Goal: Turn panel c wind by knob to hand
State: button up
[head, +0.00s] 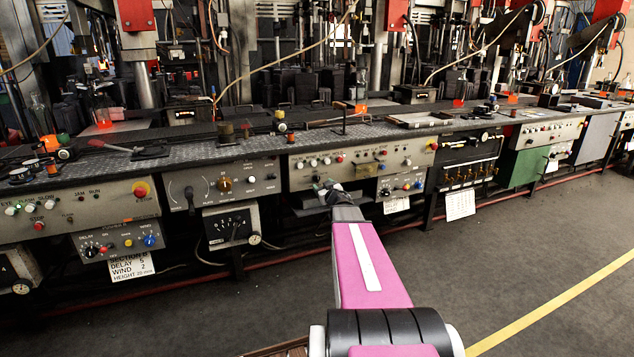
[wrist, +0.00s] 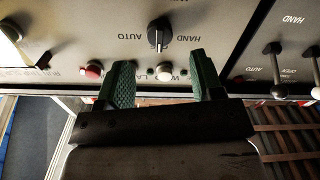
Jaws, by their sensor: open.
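In the wrist view a black selector knob (wrist: 158,35) stands on a grey panel (wrist: 100,18), with AUTO printed to its left and HAND to its right. Its grip looks roughly upright; which word it points to is unclear. In the head view my gripper (head: 326,188) is at the lower edge of the middle grey console (head: 345,180). The panel letter is not readable, and lettering near the fingers is partly hidden.
In the wrist view a red button (wrist: 93,70) and a white button (wrist: 165,71) sit near the fingers. Two black levers (wrist: 274,60) are on a panel to the right. In the head view a small control box (head: 400,187) hangs right of my gripper. The floor in front is clear.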

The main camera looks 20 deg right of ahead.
aim_at(318, 180)
jog(key=w, duration=0.6)
jog(key=shift+w, duration=0.25)
jog(key=c, duration=0.9)
